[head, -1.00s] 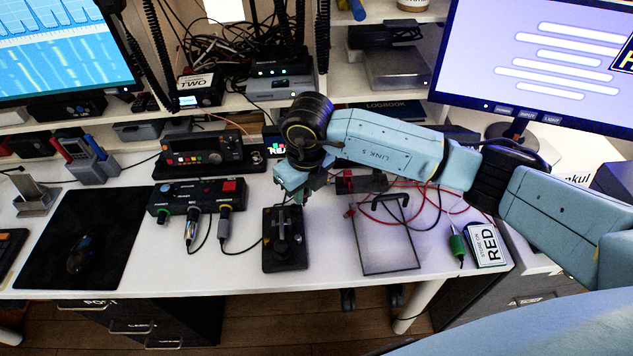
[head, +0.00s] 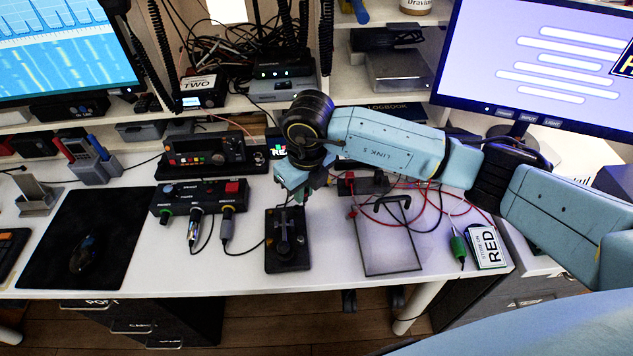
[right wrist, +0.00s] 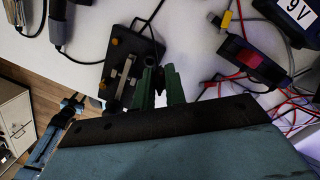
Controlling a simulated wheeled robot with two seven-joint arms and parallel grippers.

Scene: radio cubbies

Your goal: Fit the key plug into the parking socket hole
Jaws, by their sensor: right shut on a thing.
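My right gripper (head: 303,194) hangs over the back right edge of the black Morse key base (head: 287,258). In the right wrist view its green fingers (right wrist: 160,88) are shut on a small dark thing, apparently the key plug (right wrist: 158,92), mostly hidden between them. The key base (right wrist: 117,68) with its metal lever and orange knobs lies beside the fingers, and a thin black cable loops behind them. I cannot make out the parking socket hole; the gripper covers that area in the head view. My left gripper is not seen in the head view.
A black control box (head: 200,197) with several plugs on its front stands left of the key. The front desk strip is bare.

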